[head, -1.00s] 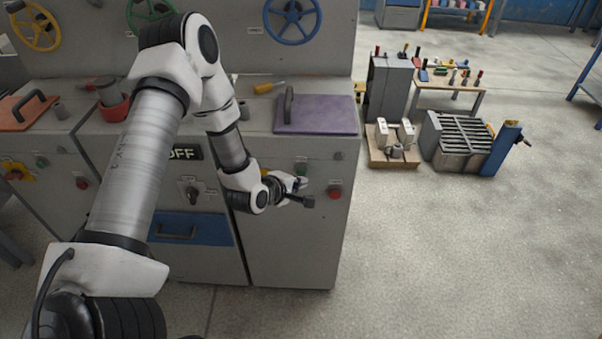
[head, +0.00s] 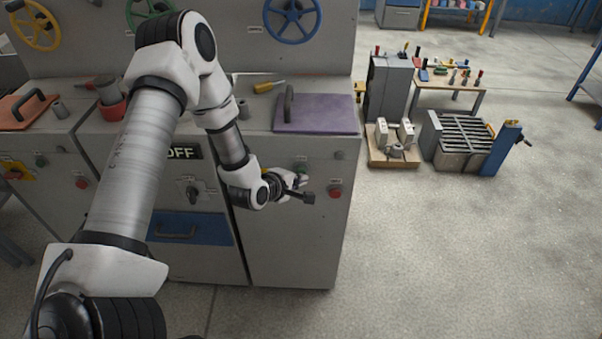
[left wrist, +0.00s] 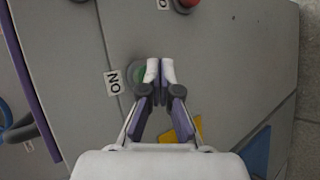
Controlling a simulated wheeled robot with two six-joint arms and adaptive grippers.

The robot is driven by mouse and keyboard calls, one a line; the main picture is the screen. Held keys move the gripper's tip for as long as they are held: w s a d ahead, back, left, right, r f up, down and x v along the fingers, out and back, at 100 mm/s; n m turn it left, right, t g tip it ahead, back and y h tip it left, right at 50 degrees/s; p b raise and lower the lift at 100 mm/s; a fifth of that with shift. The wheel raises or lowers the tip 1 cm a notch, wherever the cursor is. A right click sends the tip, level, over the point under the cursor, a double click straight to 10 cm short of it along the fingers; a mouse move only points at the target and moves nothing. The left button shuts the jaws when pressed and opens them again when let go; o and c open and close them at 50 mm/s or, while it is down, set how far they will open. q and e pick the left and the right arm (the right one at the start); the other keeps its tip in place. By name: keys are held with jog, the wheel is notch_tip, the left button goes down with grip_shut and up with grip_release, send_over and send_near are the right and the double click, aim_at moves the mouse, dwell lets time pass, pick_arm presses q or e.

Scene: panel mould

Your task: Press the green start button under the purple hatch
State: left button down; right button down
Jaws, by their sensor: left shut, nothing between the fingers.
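The purple hatch (head: 317,114) lies closed on top of the grey cabinet; its edge also shows in the left wrist view (left wrist: 33,85). On the cabinet front under it is the green button (left wrist: 143,75), beside an ON label (left wrist: 113,83). My left gripper (head: 301,181) is at this front. In the left wrist view its fingertips (left wrist: 160,70) are shut, empty, and partly overlap the green button's right side. I cannot tell whether they touch it. The right gripper is not in view.
A red button (head: 334,191) sits right of my left gripper; it also shows in the left wrist view (left wrist: 187,3). A blue drawer (head: 205,229) is lower left. A yellow screwdriver (head: 268,86) lies on the cabinet top. Open floor is at right.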

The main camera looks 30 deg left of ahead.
pick_arm(q)
jog(key=shift+w+a, duration=0.3)
jog(key=shift+w, duration=0.15)
dwell(1.0)
jog(key=shift+s+d+b, duration=0.3)
jog(key=shift+s+d, duration=0.15)
jog(key=shift+s, duration=0.3)
jog(key=s+d, duration=0.1)
jog(key=s, duration=0.2)
jog(key=s+d+b, duration=0.1)
jog(key=shift+s+d, duration=0.15)
jog(key=shift+d, duration=0.15)
dwell(0.6)
